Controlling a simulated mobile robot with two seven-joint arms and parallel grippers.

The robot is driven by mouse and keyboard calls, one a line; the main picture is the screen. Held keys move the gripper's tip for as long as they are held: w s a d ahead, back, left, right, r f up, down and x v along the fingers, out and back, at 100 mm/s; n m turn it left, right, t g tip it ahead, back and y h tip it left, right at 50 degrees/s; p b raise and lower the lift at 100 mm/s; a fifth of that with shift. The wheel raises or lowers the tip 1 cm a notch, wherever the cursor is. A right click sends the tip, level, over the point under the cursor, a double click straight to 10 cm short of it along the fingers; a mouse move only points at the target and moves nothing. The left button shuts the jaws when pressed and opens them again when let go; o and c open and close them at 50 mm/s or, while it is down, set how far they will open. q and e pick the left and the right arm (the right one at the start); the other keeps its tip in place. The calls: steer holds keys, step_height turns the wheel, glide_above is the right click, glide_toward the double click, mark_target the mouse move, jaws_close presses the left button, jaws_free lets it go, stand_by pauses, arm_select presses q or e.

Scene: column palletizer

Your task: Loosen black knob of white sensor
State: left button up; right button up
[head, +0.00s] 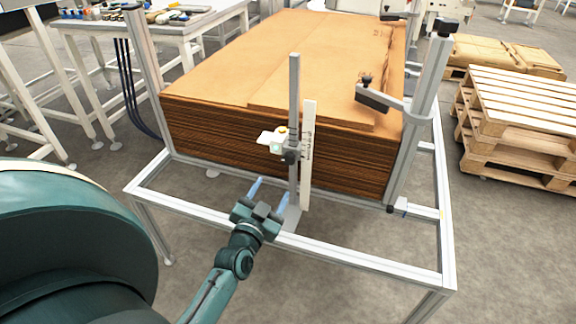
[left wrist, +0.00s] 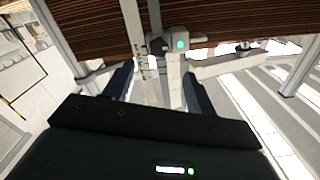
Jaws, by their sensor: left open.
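The white sensor (head: 272,139) is mounted on an upright aluminium post (head: 295,90) in front of the cardboard stack. Its black knob (head: 291,157) sits on the post just below the sensor, to its right. In the left wrist view the sensor (left wrist: 177,50) shows a green light, and the black knob (left wrist: 156,46) is beside it on the left. My left gripper (head: 270,191) is open and empty, below the knob in the head view. In the left wrist view its fingertips (left wrist: 158,74) are on either side of the knob's line, apart from it. My right gripper is not in view.
A white scale strip (head: 308,155) stands right beside the post. A metal frame (head: 370,262) runs around the cardboard stack (head: 330,50). A bracket arm with a dark block (head: 373,98) reaches in from the right post. Wooden pallets (head: 520,120) stand at the right.

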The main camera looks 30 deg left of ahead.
mark_target(287, 162)
arm_select(q)
steer(key=b+x, duration=0.1)
steer(key=x, duration=1)
steer(key=shift+w, duration=0.15)
steer(key=c, duration=1)
